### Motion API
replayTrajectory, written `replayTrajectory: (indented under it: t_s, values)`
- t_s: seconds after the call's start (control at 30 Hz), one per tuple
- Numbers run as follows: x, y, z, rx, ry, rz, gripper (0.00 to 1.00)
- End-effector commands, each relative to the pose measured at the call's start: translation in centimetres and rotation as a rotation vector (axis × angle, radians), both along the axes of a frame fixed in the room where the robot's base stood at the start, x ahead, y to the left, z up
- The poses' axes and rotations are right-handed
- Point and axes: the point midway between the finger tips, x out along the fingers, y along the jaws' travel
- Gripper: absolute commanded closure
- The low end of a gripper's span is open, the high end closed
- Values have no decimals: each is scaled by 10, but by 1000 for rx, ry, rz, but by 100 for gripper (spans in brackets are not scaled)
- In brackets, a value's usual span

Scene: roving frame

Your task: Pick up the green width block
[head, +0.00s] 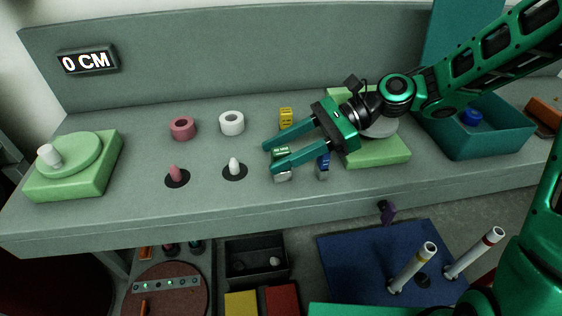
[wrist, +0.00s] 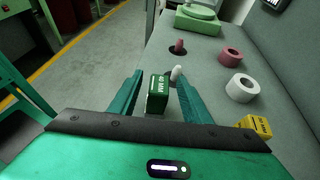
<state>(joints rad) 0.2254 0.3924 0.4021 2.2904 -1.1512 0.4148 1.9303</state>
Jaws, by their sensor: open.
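The green width block (head: 281,153) stands on the grey bench, partly hidden behind a finger of my gripper in the head view. In the wrist view the green block (wrist: 157,93) shows white lettering and appears between the two fingers, closer to the left one. My gripper (head: 269,157) is open and points left over the bench, its fingers on either side of the block. The wrist view also shows my gripper (wrist: 158,84) open. I cannot tell whether a finger touches the block.
A yellow block (head: 286,115) and a blue block (head: 323,163) stand close by. White (head: 231,123) and pink (head: 182,128) rings and two short pegs are to the left. A teal bin (head: 489,135) is at the right. The bench front edge is close.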

Motion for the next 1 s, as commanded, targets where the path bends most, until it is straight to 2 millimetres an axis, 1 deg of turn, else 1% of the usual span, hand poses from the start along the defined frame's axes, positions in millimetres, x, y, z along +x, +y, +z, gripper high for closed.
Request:
replayTrajectory:
  t_s: [0.17,0.2,0.27,0.3,0.33,0.37,0.63,0.77,0.87,1.0]
  values:
    - [0,0,0,0,0,0,56]
    - [0,0,0,0,0,0,66]
    - [0,0,0,0,0,0,80]
    - [0,0,0,0,0,0,90]
    - [0,0,0,0,0,0,97]
    - [0,0,0,0,0,0,100]
    - [0,0,1,0,-1,0,100]
    - [0,0,5,2,-1,1,100]
    - [0,0,12,1,-2,0,100]
    - [1,0,34,1,-6,-1,100]
